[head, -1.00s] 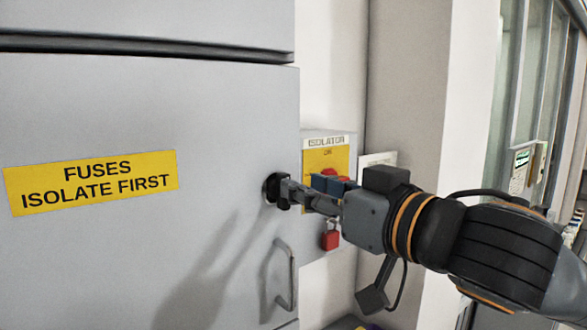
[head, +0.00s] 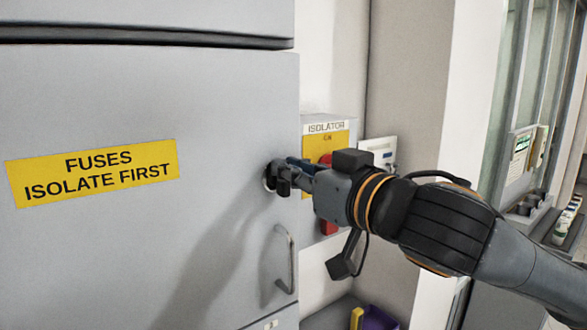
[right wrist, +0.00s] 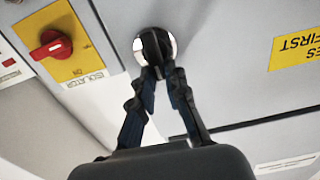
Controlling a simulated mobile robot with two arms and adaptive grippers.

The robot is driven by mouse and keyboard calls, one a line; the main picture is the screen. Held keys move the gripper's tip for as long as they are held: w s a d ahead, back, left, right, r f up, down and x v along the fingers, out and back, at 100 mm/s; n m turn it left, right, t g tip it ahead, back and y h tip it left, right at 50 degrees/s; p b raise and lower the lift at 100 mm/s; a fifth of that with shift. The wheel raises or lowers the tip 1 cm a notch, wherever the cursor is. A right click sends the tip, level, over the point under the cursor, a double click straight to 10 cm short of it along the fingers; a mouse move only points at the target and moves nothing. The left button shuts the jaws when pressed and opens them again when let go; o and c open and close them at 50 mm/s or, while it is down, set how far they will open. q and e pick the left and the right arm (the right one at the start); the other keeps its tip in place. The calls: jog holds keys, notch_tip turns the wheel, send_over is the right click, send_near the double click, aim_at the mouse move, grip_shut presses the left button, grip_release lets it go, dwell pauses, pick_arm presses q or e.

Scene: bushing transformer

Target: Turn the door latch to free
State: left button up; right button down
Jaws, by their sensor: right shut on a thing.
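The door latch is a round black knob on a pale ring (right wrist: 171,48), near the right edge of the grey cabinet door (head: 90,240). In the head view the latch (head: 269,178) is mostly hidden behind my right gripper (head: 283,179). In the right wrist view my right gripper (right wrist: 158,72) has its two fingertips closed together on the black latch knob. The exact turn of the knob is hard to tell. The door appears shut. My left gripper is in neither view.
A yellow label (head: 92,172) reads "FUSES ISOLATE FIRST". A D-shaped handle (head: 290,262) sits below the latch. Beside the door is the isolator box (head: 325,127), whose red switch (right wrist: 51,46) shows in the right wrist view. A purple and yellow item lies low right.

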jog(key=shift+m, duration=0.3)
jog(key=shift+w+d+f+m+p, duration=0.2)
jog(key=shift+d+f+m+p, duration=0.25)
jog(key=shift+m, duration=2.4)
jog(key=shift+w+d+f+m+p, duration=0.2)
jog(key=shift+m+p, duration=0.45)
jog(key=shift+m, duration=2.25)
jog(key=shift+w+d+f+m+p, duration=0.3)
jog(key=shift+m+p, duration=0.25)
jog(key=shift+m, duration=2.3)
jog(key=shift+a+f, duration=0.1)
jog(key=shift+f, duration=0.05)
jog(key=c, duration=1.3)
grip_release()
jog(key=shift+c, duration=0.2)
